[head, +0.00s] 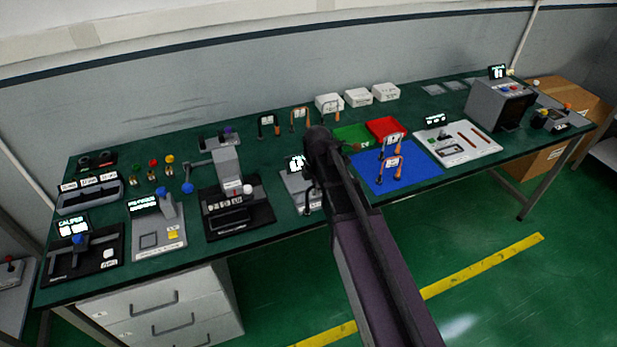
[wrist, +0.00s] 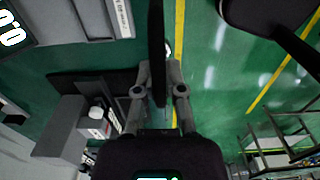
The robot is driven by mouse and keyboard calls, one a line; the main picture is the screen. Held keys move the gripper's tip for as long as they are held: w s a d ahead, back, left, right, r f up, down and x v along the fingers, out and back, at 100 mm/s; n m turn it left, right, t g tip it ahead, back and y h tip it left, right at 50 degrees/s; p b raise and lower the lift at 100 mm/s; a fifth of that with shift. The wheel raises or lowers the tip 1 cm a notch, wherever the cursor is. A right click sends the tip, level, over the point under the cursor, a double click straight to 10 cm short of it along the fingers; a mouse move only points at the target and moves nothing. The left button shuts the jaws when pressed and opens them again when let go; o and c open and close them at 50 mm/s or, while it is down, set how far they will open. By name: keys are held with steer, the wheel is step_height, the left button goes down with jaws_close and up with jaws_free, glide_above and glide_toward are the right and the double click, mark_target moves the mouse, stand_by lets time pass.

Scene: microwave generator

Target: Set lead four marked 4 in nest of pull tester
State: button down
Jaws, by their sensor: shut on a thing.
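My gripper (wrist: 158,92) shows in the wrist view with its two grey fingers closed on a long dark bar-like thing (wrist: 157,45). This looks like a lead seen edge-on; no number is readable on it. In the head view my arm hides most of the gripper and what it holds. The pull tester appears to be the grey device with a lit display (head: 297,170), partly behind my arm. In the wrist view a grey body with a white label (wrist: 119,18) lies left of the held thing, apart from it. The nest cannot be made out.
Black-and-orange leads stand on a blue mat (head: 408,176) and along the bench's back (head: 299,117). A green tray (head: 350,134) and red tray (head: 384,127) are beside the mat. A grey press (head: 228,175) stands left of the tester. Clear floor lies before the bench.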

steer(key=w+a, duration=0.1)
steer(key=w, duration=0.9)
steer(key=shift+a+f+b, duration=0.25)
steer(key=shift+f+b, duration=0.15)
steer(key=shift+f, duration=0.05)
steer(key=shift+w+a+f+b, duration=0.1)
steer(key=shift+w+f+b, duration=0.2)
steer(key=shift+f+b, duration=0.65)
steer(key=shift+w+f+b, duration=0.3)
steer(key=shift+f+b, duration=0.6)
steer(key=shift+f, duration=0.1)
steer(key=c, duration=0.7)
jaws_free()
step_height(320, 180, up, 12)
steer(key=p, duration=1.2)
